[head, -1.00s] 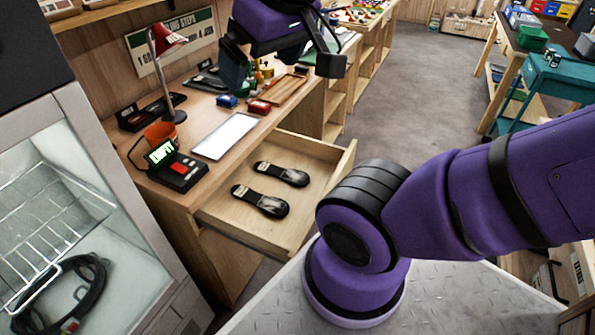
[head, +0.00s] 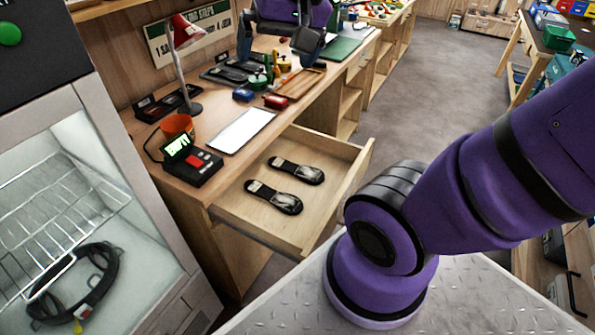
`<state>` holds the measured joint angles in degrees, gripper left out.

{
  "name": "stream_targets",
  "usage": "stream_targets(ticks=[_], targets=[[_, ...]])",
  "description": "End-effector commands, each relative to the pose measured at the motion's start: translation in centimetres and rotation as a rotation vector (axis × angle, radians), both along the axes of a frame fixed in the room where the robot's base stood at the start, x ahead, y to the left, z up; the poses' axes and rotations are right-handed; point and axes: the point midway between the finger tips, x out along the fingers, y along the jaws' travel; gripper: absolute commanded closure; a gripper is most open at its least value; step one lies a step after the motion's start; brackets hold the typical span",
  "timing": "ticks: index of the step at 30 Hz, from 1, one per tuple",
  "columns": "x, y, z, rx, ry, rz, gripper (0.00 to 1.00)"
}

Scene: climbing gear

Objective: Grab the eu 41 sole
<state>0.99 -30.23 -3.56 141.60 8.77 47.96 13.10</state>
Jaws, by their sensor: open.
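Two dark soles lie side by side in the open wooden drawer (head: 318,232): a nearer one (head: 273,197) and a farther one (head: 296,170). Each has a pale patch at one end. Any size marking on them is too small to read, so I cannot tell which is EU 41. More dark, sole-like shapes (head: 228,73) lie at the back of the desk. My gripper (head: 277,48) is open and seems empty, above the far part of the desk, beyond and above the drawer. Its fingers partly hide the items behind.
The desk holds a white sheet (head: 241,130), a device with a lit display (head: 190,160), an orange pot (head: 177,126), a red lamp (head: 187,30), small red and blue boxes and a wooden tray (head: 301,84). A glass-fronted cabinet stands at left.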

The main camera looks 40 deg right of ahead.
Motion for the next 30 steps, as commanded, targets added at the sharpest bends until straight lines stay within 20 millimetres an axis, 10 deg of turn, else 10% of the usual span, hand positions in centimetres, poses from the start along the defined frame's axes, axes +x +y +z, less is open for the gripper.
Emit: stream_targets(ticks=[14,30], targets=[[11.0,-3.6,-7.4,0.335,0.22,-0.663,0.0],[19.1,-11.7,-22.0,0.515,0.396,-1.533,0.0]])
